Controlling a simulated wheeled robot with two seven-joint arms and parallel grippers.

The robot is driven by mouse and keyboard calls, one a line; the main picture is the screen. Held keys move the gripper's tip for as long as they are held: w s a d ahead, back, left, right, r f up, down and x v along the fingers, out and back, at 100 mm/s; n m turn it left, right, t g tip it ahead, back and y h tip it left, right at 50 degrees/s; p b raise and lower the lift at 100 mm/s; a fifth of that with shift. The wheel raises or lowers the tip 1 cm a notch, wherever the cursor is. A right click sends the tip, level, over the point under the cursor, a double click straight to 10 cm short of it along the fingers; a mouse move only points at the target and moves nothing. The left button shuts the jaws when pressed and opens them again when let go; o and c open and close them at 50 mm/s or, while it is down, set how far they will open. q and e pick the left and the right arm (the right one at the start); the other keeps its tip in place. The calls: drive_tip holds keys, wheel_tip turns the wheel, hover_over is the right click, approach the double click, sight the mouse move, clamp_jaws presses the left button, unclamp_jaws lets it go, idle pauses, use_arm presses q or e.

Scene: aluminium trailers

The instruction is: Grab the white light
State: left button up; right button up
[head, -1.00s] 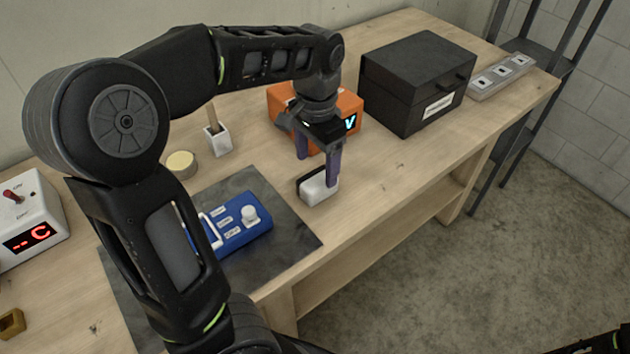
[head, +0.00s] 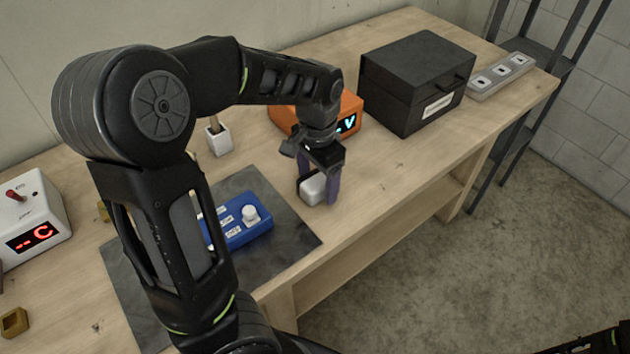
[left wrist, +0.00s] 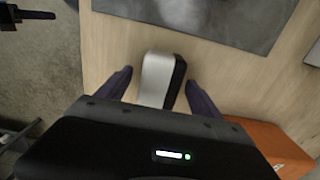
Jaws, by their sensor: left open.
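The white light (head: 313,188) is a small block with a white body and a black side, lying on the wooden table beside the dark mat. It also shows in the left wrist view (left wrist: 157,78). My left gripper (head: 319,178) is low over it, pointing down. Its purple fingers are open, one on each side of the light. In the left wrist view there are gaps between the light and both fingertips (left wrist: 157,82). Part of my right arm shows at the lower right of the head view; its jaw state is unclear.
An orange meter (head: 349,104) stands close behind the left gripper, with a black box (head: 410,85) to its right. A blue device (head: 245,222) with a white knob lies on the dark mat (head: 285,245). The table's front edge is near the light.

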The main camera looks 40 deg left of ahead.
use_arm(q)
drive_tip(key=shift+c, duration=0.2)
drive_tip(key=c, duration=1.5)
